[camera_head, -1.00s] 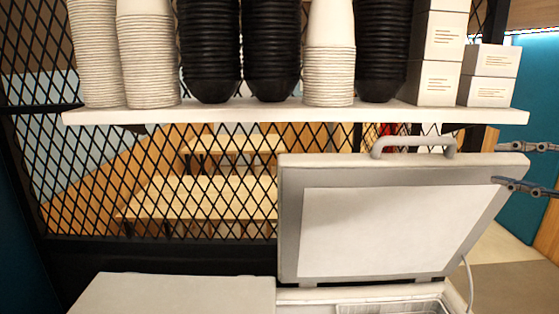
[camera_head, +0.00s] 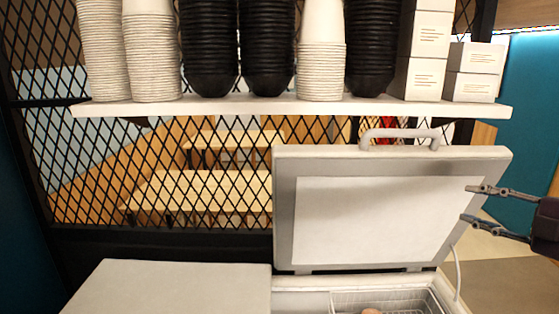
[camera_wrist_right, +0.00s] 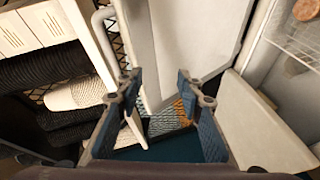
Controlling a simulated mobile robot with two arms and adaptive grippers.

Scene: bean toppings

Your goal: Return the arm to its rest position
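My right gripper (camera_head: 470,204) comes in from the right edge of the head view, in front of the right side of the raised freezer lid (camera_head: 385,215). Its two fingers are apart with nothing between them. In the right wrist view the gripper (camera_wrist_right: 160,90) also shows spread, blue-padded fingers with an empty gap; the lid (camera_wrist_right: 185,40) and its handle (camera_wrist_right: 103,30) appear beyond it. My left gripper is not in either view.
The freezer stands open, with a wire basket (camera_head: 400,300) inside holding a brownish item (camera_head: 372,311). A closed white top (camera_head: 170,288) lies to its left. A shelf (camera_head: 300,107) above carries stacked cups, black bowls and white boxes (camera_head: 472,72). Behind is black mesh.

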